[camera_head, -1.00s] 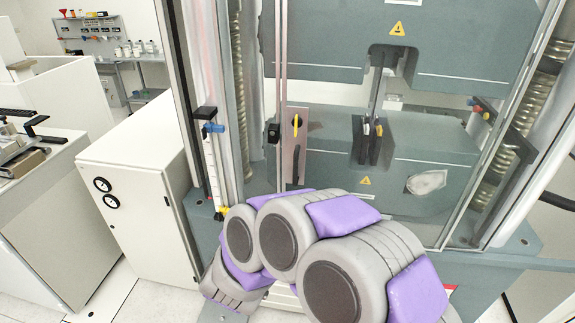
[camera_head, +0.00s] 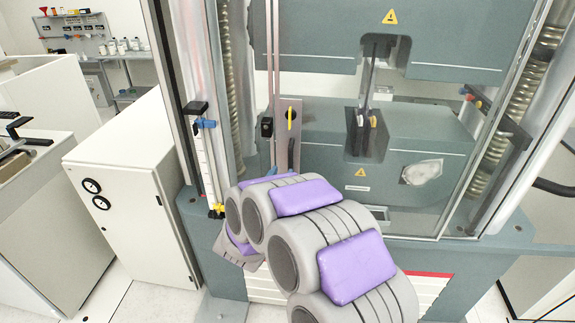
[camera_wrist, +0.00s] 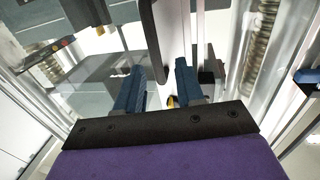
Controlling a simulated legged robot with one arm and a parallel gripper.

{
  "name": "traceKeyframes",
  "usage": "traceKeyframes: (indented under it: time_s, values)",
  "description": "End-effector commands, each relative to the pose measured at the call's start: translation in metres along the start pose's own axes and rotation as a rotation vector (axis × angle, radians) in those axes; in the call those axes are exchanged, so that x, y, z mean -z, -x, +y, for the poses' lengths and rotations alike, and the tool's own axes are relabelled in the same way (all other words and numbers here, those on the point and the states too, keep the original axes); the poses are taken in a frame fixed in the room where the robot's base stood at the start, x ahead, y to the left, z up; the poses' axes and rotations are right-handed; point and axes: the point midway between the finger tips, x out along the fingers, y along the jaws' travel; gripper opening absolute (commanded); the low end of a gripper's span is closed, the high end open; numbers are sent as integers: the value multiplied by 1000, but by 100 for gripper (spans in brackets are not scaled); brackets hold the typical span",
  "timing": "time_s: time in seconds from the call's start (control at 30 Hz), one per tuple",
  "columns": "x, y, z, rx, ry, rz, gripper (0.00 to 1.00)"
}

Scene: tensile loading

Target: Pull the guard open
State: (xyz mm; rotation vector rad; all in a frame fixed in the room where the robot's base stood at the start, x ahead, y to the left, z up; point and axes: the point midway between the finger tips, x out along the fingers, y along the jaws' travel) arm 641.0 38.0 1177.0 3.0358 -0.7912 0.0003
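The guard is a clear panel (camera_head: 330,200) in a metal frame across the front of the grey testing machine. It looks closed. At its left edge is an upright metal plate (camera_head: 282,140) with a yellow piece (camera_head: 290,118) on it. In the wrist view, a dark upright bar (camera_wrist: 153,40), which looks like a handle, lies between the two blue fingers of my gripper (camera_wrist: 158,82). The fingers are apart. Contact with the bar cannot be made out. In the head view my arm hides most of the gripper; only blue fingertips show below the plate.
A white cabinet (camera_head: 125,190) stands left of the machine. A post with a blue clamp (camera_head: 204,123) and a yellow clamp (camera_head: 217,210) rises left of the guard. Pale floor lies free at the front left. Machine grips (camera_head: 362,130) are behind the panel.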

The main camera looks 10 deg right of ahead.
Motion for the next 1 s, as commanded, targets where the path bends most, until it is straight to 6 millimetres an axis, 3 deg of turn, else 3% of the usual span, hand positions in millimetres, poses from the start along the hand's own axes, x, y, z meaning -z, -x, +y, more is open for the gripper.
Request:
traceKeyframes:
  time_s: [0.2,0.4,0.8,1.0]
  values:
    - [-2,-41,3,-4,1,0,38]
    - [0,-60,-1,-2,3,3,38]
    - [0,-67,0,0,2,1,38]
    - [0,-67,1,-1,2,0,18]
